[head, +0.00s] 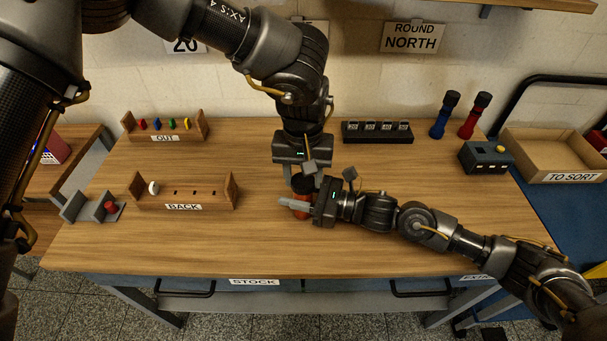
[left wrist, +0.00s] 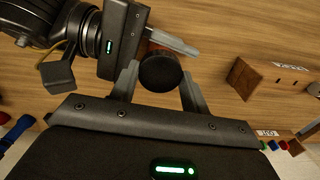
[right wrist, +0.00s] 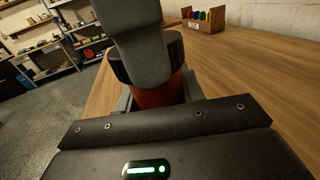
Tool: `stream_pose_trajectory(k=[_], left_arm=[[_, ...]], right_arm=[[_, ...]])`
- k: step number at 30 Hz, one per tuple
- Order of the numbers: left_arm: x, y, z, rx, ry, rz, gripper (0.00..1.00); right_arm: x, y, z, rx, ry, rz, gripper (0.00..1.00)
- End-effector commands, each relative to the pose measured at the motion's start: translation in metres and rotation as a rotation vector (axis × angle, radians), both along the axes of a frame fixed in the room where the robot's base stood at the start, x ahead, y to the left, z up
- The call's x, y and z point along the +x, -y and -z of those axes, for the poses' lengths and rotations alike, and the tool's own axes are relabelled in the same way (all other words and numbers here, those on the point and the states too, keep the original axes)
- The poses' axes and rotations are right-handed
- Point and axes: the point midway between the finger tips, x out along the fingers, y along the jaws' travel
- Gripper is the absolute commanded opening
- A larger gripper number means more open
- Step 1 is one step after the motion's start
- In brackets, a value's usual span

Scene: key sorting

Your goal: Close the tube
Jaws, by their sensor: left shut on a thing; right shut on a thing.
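The tube has a red body (head: 301,212) and a black cap (head: 302,186), and stands upright over the front middle of the table. My left gripper (head: 303,180) comes down from above and is shut on the cap, whose round top (left wrist: 160,71) shows between its fingers in the left wrist view. My right gripper (head: 300,205) comes in from the right and is shut on the red body. In the right wrist view the cap (right wrist: 174,50) sits at the top of the body (right wrist: 153,97), partly hidden by a left finger; I cannot tell how tightly it sits.
The BACK rack (head: 205,193) and a grey holder (head: 82,208) with a red piece stand left; the OUT rack (head: 190,130) is behind. A black block (head: 378,138), blue (head: 440,122) and red (head: 474,118) torch-like tubes, a button box (head: 485,160) and the TO SORT tray (head: 545,150) are at right.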

Motion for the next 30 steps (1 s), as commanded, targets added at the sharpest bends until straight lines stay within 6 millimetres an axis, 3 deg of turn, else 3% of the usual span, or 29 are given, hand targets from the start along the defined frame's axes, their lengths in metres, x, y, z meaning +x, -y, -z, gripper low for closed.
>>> stream_pose_trajectory(k=[2,3,7,17,30], left_arm=[[0.000,0.001,0.000,-0.003,0.000,0.000,0.25],[0.000,0.001,0.000,-0.003,0.001,-0.001,0.50],[0.000,0.001,0.000,-0.002,0.001,-0.002,0.67],[0.000,0.000,-0.002,-0.001,0.001,-0.003,0.68],[0.000,0.000,-0.045,-0.001,0.001,-0.003,0.68]], right_arm=[[-0.001,0.000,0.001,-0.001,0.000,-0.001,0.00],[-0.001,0.000,0.001,-0.001,0.000,-0.001,0.00],[0.000,0.000,0.001,-0.001,0.000,-0.001,0.00],[0.000,0.000,0.000,-0.001,0.000,0.000,0.00],[0.000,0.000,0.001,-0.001,0.000,0.001,0.00]])
